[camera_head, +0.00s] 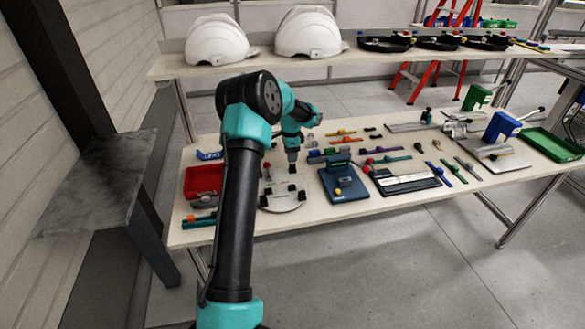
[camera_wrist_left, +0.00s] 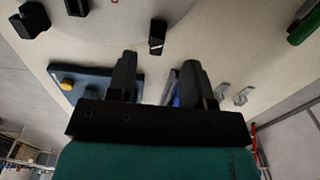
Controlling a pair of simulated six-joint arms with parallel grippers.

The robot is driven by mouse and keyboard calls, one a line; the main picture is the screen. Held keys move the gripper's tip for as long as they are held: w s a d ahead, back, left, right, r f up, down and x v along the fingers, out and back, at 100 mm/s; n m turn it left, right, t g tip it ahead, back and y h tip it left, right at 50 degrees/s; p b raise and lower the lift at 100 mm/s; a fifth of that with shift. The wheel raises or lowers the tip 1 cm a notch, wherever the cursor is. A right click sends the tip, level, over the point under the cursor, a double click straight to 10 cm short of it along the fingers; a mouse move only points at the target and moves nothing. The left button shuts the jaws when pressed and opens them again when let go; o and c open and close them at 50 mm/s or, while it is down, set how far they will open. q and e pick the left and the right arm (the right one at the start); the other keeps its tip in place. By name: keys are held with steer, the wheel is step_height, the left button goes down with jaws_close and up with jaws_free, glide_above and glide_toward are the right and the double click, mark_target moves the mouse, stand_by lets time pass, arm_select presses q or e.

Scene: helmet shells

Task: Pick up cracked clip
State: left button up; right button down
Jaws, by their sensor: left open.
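My left gripper (camera_head: 292,158) points down over the table by the round pale plate (camera_head: 283,207), which carries several small black clips. In the left wrist view the gripper (camera_wrist_left: 160,72) is open, its two black fingers apart with nothing held between them. One black clip (camera_wrist_left: 157,37) with a pale mark on its face lies just beyond the fingertips, near the plate's edge. Two more black clips (camera_wrist_left: 32,18) and (camera_wrist_left: 77,7) show at the upper left. I cannot tell for sure which clip is cracked. My right gripper is out of view.
A red bin (camera_head: 203,180) stands left of the plate and a blue device (camera_head: 343,184) right of it. A black-and-white tray (camera_head: 405,183) and several coloured tools lie farther right. White helmet shells (camera_head: 218,40) sit on the shelf behind.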

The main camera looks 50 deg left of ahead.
mark_target(291, 165)
arm_select(q)
steer(key=shift+d+f, duration=0.15)
steer(key=shift+f, duration=2.4)
steer(key=shift+c, duration=0.3)
jaws_close()
